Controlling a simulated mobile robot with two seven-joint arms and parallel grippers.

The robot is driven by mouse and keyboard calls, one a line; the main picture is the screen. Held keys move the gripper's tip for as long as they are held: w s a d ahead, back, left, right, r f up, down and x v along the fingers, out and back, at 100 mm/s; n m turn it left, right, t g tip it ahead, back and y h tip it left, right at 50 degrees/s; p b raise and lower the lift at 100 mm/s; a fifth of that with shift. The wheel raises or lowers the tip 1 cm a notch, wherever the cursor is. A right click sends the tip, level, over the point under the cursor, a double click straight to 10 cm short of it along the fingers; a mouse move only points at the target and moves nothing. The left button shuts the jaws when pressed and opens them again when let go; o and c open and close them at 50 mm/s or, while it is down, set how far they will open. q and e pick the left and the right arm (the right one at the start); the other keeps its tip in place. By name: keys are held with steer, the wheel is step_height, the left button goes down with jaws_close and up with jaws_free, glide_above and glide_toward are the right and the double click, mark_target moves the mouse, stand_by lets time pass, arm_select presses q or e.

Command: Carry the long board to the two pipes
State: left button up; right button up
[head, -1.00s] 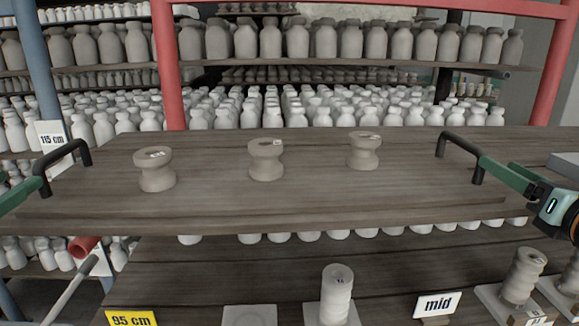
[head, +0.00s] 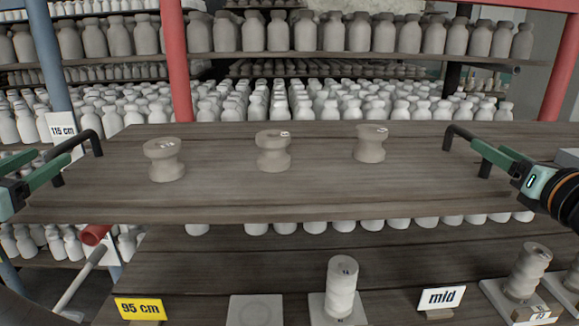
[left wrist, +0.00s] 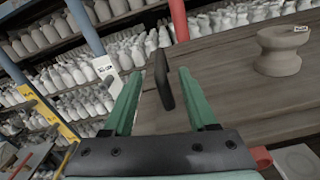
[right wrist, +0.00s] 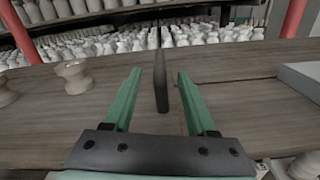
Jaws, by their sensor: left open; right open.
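The long board (head: 320,195) is a wide grey-brown plank spanning the head view, with a black handle at each end. Three clay spools (head: 165,160), (head: 273,150), (head: 370,143) stand upright on it. My left gripper (head: 60,165) is at the left handle (head: 88,140). In the left wrist view, that handle (left wrist: 163,80) stands between its open green fingers. My right gripper (head: 485,150) is at the right handle (head: 462,132), which stands between its open fingers in the right wrist view (right wrist: 160,80). A red pipe end (head: 95,235) shows below the board's left side; I cannot make out a second pipe.
A lower shelf (head: 200,275) holds a yellow "95 cm" sign (head: 139,309), a "mid" sign (head: 441,299) and stacked spools (head: 342,285), (head: 530,270). A "115 cm" sign (head: 62,130) is at left. Red posts (head: 178,60) and racks of bottles (head: 330,105) stand behind the board.

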mark_target(87, 134)
arm_select(q)
steer(key=shift+w, duration=3.95)
arm_select(e)
steer(key=shift+w, duration=3.95)
arm_select(q)
jaws_close()
arm_select(e)
jaws_close()
arm_select(q)
steer(key=shift+d, duration=0.1)
steer(key=shift+r, duration=0.3)
arm_select(e)
steer(key=shift+r, duration=0.3)
